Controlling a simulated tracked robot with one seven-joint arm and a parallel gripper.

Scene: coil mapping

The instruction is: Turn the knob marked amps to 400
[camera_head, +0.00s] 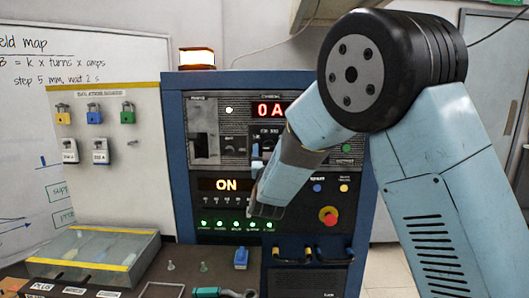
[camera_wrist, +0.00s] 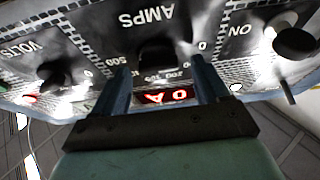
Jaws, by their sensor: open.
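The amps knob (camera_wrist: 157,52) is a dark knob on the panel, seen upside down in the wrist view beside the label AMPS and a numbered scale. In the head view my arm mostly hides it. The red display (camera_wrist: 165,97) reads 0 A; it also shows at the top of the panel in the head view (camera_head: 270,108). My gripper (camera_wrist: 161,68) is open, with one finger on each side of the amps knob. I cannot tell whether the fingers touch it.
A volts knob (camera_wrist: 55,75) and another dark knob (camera_wrist: 295,43) near ON flank the amps knob. A red emergency button (camera_head: 328,216) sits lower right on the blue cabinet (camera_head: 178,150). A clear-lidded box (camera_head: 95,252) and tools lie on the bench in front.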

